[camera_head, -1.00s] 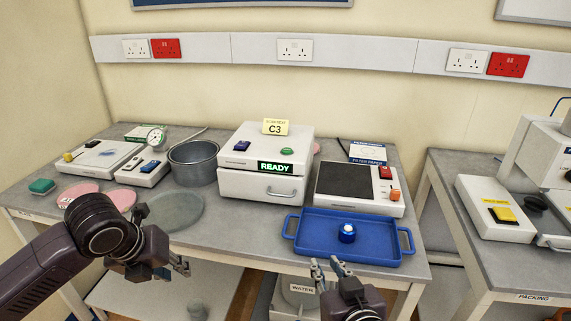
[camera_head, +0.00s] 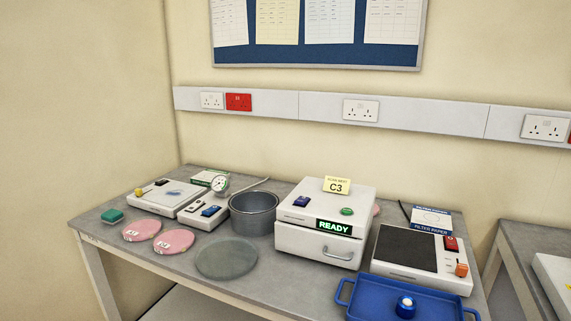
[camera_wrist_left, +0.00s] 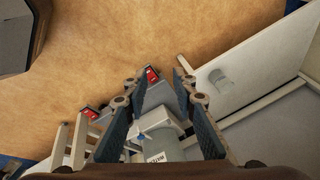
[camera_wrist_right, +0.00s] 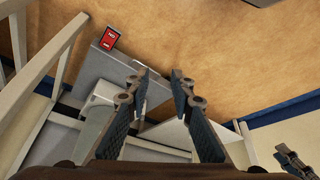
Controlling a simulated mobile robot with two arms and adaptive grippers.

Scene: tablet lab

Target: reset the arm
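Neither arm shows in the head view now. In the left wrist view my left gripper (camera_wrist_left: 158,88) has its two fingers apart with nothing between them, pointing down over the floor. In the right wrist view my right gripper (camera_wrist_right: 159,78) also has its fingers apart and empty, over the floor. Part of my other gripper (camera_wrist_right: 291,160) shows at that view's lower right edge. In the head view, a blue tray (camera_head: 372,308) at the bench's front right holds a small blue jar with a white top (camera_head: 405,307).
The bench (camera_head: 205,286) carries a white drawer unit reading READY (camera_head: 300,240), a metal pot (camera_head: 254,214), a dark-topped hotplate (camera_head: 405,250), pink discs (camera_head: 141,230), a grey disc (camera_head: 226,258) and a green block (camera_head: 112,216). A second bench (camera_head: 515,265) stands right.

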